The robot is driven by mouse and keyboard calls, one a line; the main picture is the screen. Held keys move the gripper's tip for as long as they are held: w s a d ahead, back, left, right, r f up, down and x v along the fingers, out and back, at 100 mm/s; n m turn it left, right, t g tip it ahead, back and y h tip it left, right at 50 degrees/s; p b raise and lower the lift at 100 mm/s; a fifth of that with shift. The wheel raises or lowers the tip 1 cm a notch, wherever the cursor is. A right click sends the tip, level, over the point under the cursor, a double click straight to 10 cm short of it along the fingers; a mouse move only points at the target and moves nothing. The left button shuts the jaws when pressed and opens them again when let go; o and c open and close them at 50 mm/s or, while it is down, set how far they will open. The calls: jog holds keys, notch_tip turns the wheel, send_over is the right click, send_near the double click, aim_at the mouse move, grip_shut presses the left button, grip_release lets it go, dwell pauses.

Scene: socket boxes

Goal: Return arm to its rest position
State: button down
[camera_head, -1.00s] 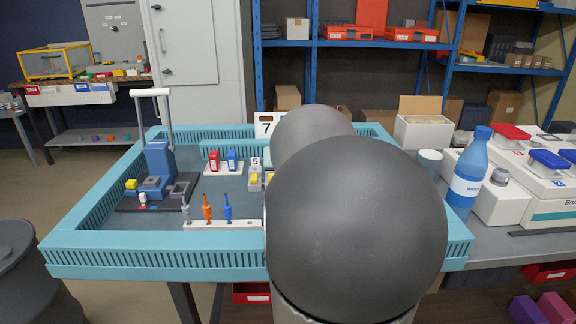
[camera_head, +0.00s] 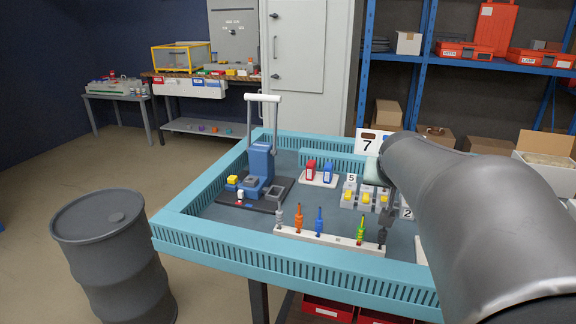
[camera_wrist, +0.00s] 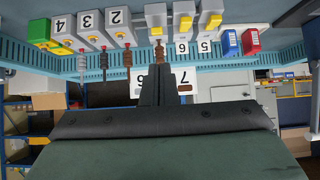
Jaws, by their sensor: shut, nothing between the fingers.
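My arm (camera_head: 450,200) reaches in from the right of the head view over the turquoise-walled work table (camera_head: 230,248). In the wrist view my gripper (camera_wrist: 158,72) has its dark fingers together with nothing between them. The fingertips overlap a brown ribbed part in that picture; I cannot tell the distance. In the head view I cannot make out the fingers clearly. Several grey socket boxes (camera_head: 350,197) with yellow parts stand near the arm, and numbered ones (camera_wrist: 88,30) show in the wrist view.
A white rack (camera_head: 320,240) holds several coloured tools near the front wall. A blue device with a tall handle (camera_head: 260,165) stands at the left of the table. Red and blue boxes (camera_head: 311,170) stand behind. A dark barrel (camera_head: 115,255) stands on the floor at left.

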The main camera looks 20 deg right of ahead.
jog(key=shift+a, duration=0.1)
jog(key=a+n+g+y+p, duration=0.1)
jog(key=a+n+y+p, duration=0.15)
jog(key=a+p, duration=0.6)
jog(key=s+a+n+g+y+p, duration=0.2)
jog(key=s+a+p, duration=0.3)
jog(key=a, duration=0.6)
jog(key=s+a+n+g+y+p, duration=0.2)
jog(key=s+a+n+g+p, duration=0.1)
jog(key=s+a, duration=0.5)
jog(key=a+n+p, duration=0.1)
jog(key=a+p, duration=0.1)
jog(key=a, duration=0.1)
jog(key=shift+s+a+g+p, duration=0.15)
jog(key=shift+g+p, duration=0.15)
jog(key=shift+g, duration=0.1)
